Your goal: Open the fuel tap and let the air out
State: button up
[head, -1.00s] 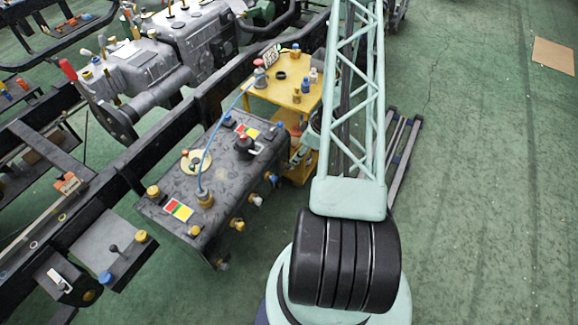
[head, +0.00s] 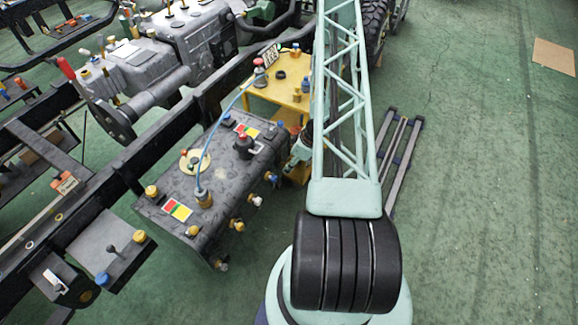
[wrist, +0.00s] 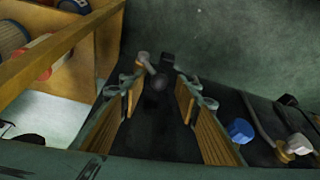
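The black fuel tank (head: 180,215) lies beside the chassis frame in the head view, with several coloured caps and fittings on its top and near side. My gripper is at the tank's right end there, partly hidden by my arm. In the wrist view my gripper (wrist: 160,92) is open, its two wood-coloured pads apart. A small black fitting with a pale lever-like piece (wrist: 145,62) shows between and just beyond the fingertips, probably the fuel tap. I cannot tell whether the fingers touch it. A blue cap (wrist: 240,131) and a silver fitting (wrist: 298,145) sit right of the fingers.
A yellow trolley (head: 272,95) with small bottles and caps stands behind the tank; its shelf edge (wrist: 60,45) is close on the left in the wrist view. The dark frame rail (head: 150,160) runs along the tank's far side.

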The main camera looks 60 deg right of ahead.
jog(key=shift+f, duration=0.2)
grip_shut()
dwell(0.3)
